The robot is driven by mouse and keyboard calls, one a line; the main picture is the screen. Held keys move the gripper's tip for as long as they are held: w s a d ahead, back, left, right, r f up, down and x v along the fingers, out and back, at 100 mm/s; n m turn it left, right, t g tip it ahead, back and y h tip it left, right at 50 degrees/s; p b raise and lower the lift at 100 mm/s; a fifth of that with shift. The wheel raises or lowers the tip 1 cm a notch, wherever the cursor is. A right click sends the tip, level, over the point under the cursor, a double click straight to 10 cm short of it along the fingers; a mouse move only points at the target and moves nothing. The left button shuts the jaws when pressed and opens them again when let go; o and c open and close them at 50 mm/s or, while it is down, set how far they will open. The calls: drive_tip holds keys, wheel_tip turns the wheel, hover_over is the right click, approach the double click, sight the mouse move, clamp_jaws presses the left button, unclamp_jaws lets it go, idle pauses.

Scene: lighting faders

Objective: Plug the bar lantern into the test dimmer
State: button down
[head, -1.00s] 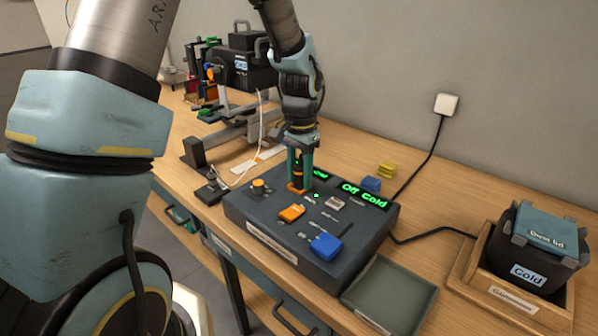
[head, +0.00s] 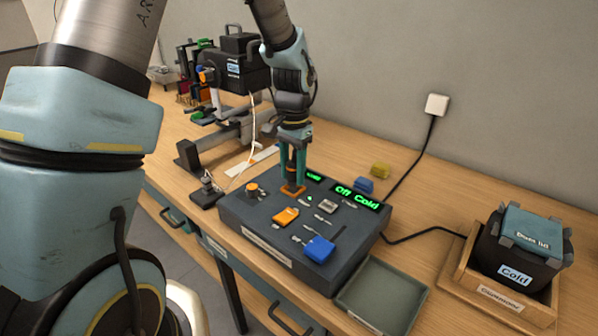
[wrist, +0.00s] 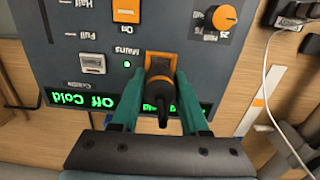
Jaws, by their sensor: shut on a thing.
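The test dimmer (head: 262,228) is a dark sloped box on the bench with a green "Off Cold" display. My gripper (head: 293,182) points down at its back left, shut on a black and orange plug (wrist: 160,85). The plug stands upright at an orange socket (head: 292,191); I cannot tell how deep it sits. In the wrist view, teal fingers (wrist: 158,108) flank the plug, beside a green light marked Mains. A black lantern (head: 243,75) with a "Cold" label stands on a stand at the back left. The plug's cable is not clearly visible.
The dimmer carries an orange knob (head: 252,188), an orange switch (head: 285,216) and a blue block (head: 319,249). An empty grey tray (head: 385,292) lies at its right. A wooden crate (head: 455,285) holds a dark "Cold" bin. A white cable (head: 250,130) hangs behind, left of my gripper.

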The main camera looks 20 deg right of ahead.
sight(326, 168)
drive_tip(key=w+d+n+b, duration=0.1)
drive_tip(key=w+d+n, duration=0.1)
drive_tip(key=w+d+f+n+b, duration=0.1)
drive_tip(key=w+d+n+b, duration=0.1)
drive_tip(key=w+d, duration=0.1)
drive_tip(key=w+d+n+b, duration=0.1)
drive_tip(key=w+d+n, duration=0.1)
drive_tip(key=w+n, duration=0.1)
drive_tip(key=shift+d+f, duration=0.15)
drive_tip(key=shift+d, duration=0.25)
drive_tip(key=w+d+r+n+b, duration=0.2)
drive_tip(key=w+d+n+b, duration=0.3)
drive_tip(key=w+d+n, duration=0.2)
drive_tip(key=shift+d+n+b, duration=0.35)
drive_tip(key=shift+d+n, duration=0.7)
drive_tip(key=shift+n, duration=0.85)
drive_tip(key=shift+f, duration=0.1)
wheel_tip(326, 168, down, 10)
drive_tip(key=p, duration=0.3)
drive_tip(key=shift+r, duration=0.25)
drive_tip(key=shift+f, duration=0.15)
drive_tip(key=shift+c, duration=2.1)
unclamp_jaws()
drive_tip(key=shift+f+b, duration=0.1)
drive_tip(key=shift+b, duration=0.2)
wheel_tip(326, 168, up, 11)
drive_tip(key=b, duration=0.3)
drive_tip(key=shift+w+a, duration=0.15)
drive_tip(key=shift+w, duration=0.25)
